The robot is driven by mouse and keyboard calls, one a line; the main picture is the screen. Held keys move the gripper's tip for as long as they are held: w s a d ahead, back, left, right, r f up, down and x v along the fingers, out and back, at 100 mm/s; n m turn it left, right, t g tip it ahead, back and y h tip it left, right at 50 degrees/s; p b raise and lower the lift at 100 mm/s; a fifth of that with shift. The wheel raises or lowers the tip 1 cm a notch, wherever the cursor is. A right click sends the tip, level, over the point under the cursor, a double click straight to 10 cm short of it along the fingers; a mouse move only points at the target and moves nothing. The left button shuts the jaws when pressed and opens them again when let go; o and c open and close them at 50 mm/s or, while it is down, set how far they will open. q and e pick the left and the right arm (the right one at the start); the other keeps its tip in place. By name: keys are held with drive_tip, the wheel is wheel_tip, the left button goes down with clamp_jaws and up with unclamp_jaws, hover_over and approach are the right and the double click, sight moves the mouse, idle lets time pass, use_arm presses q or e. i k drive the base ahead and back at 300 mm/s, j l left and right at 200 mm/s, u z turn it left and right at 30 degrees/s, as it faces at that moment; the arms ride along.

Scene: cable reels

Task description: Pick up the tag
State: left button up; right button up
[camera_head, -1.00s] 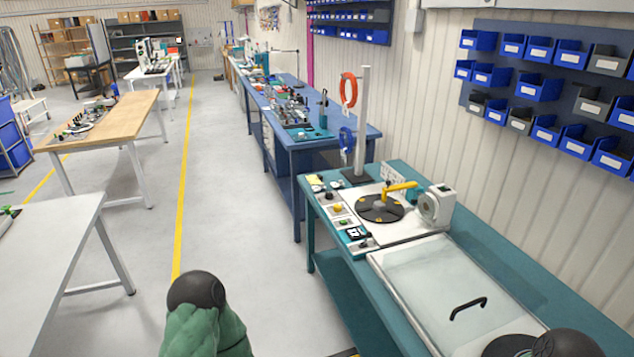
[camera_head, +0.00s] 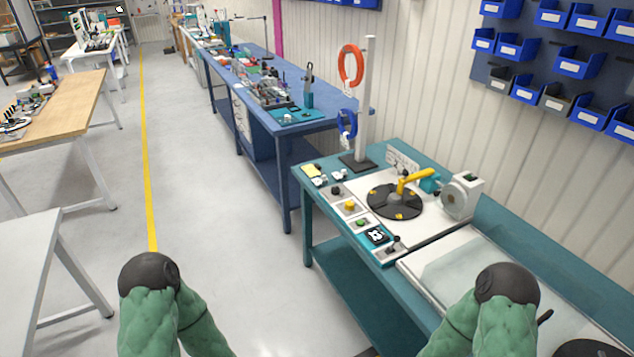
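No item is clearly readable as the tag. A small black-and-white square (camera_head: 376,236) lies at the front left of the teal workbench (camera_head: 318,216), by the control buttons. A white card with dark marks (camera_head: 402,160) stands behind the black turntable (camera_head: 394,202). Both are too small to make out in detail. Two green arm parts of mine with dark rounded joints show at the bottom, left and right of centre. Neither gripper shows, and nothing is seen touching the square or the card.
A yellow arm (camera_head: 413,180) reaches over the turntable, beside a white reel unit (camera_head: 461,196). A post (camera_head: 365,100) holds an orange cable coil (camera_head: 350,66) and a blue one (camera_head: 347,126). A glass-topped panel (camera_head: 455,270) lies to the right. The floor left of the bench is clear.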

sight(337, 176)
drive_tip(key=z, duration=2.3)
drive_tip(key=u, duration=2.2)
drive_tip(key=i+j, duration=0.4)
drive_tip(key=i, duration=0.15)
drive_tip(key=i+j+u, duration=0.1)
drive_tip(key=i+j, duration=0.3)
drive_tip(key=i, duration=0.1)
